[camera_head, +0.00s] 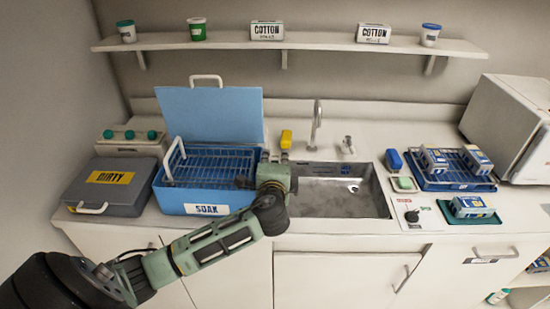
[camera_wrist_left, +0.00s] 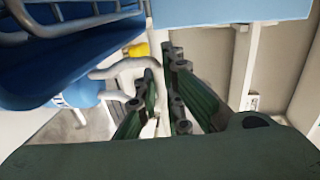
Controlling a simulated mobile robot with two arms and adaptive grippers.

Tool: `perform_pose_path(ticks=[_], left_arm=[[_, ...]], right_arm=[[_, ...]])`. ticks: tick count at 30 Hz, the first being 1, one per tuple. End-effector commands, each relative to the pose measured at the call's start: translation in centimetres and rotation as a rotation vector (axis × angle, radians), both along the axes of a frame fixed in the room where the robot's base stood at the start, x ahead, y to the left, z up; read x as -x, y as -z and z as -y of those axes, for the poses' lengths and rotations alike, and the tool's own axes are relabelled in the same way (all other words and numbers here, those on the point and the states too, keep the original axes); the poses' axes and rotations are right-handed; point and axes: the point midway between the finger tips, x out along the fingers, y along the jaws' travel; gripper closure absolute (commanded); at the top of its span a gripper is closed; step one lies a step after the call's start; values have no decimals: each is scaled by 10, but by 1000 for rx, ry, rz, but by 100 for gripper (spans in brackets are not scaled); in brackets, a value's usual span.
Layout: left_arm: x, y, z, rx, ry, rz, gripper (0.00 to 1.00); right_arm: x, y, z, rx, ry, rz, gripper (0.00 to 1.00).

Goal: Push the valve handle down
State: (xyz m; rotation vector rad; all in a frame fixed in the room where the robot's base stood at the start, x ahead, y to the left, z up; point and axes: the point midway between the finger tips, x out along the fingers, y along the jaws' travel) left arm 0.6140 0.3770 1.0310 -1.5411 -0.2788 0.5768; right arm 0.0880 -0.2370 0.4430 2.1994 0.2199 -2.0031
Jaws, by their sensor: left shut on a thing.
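A small yellow piece (camera_head: 286,139), which looks like the valve handle, stands upright at the back of the counter, left of the faucet (camera_head: 317,125). A yellow piece (camera_wrist_left: 139,49) also shows in the left wrist view; I cannot tell if it is the same one. My left gripper (camera_head: 244,182) is at the right side of the blue SOAK tub (camera_head: 185,202), in front of the yellow piece and apart from it. In the left wrist view its dark fingers (camera_wrist_left: 160,100) are closed around a pale bent bar (camera_wrist_left: 125,68). My right gripper is not in view.
The sink basin (camera_head: 345,200) lies just right of my left gripper. The tub's lid (camera_head: 212,115) stands open behind it. A grey DIRTY box (camera_head: 88,200) is at left. A blue rack (camera_head: 430,180) and a white appliance (camera_head: 505,125) are at right.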

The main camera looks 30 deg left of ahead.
Motion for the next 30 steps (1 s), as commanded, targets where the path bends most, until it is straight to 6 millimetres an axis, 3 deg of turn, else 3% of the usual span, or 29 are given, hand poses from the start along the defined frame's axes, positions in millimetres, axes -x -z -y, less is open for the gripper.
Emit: perform_pose_path(ticks=[5,6,12,23,30], left_arm=[[3,9,2,7,1,-20,100],[3,9,3,7,1,-21,90],[2,8,2,7,1,-18,74],[5,4,3,5,1,-12,74],[37,-2,25,8,5,-14,74]], right_arm=[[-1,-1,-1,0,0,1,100],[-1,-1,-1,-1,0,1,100],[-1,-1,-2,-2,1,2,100],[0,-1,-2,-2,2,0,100],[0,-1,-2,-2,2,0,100]])
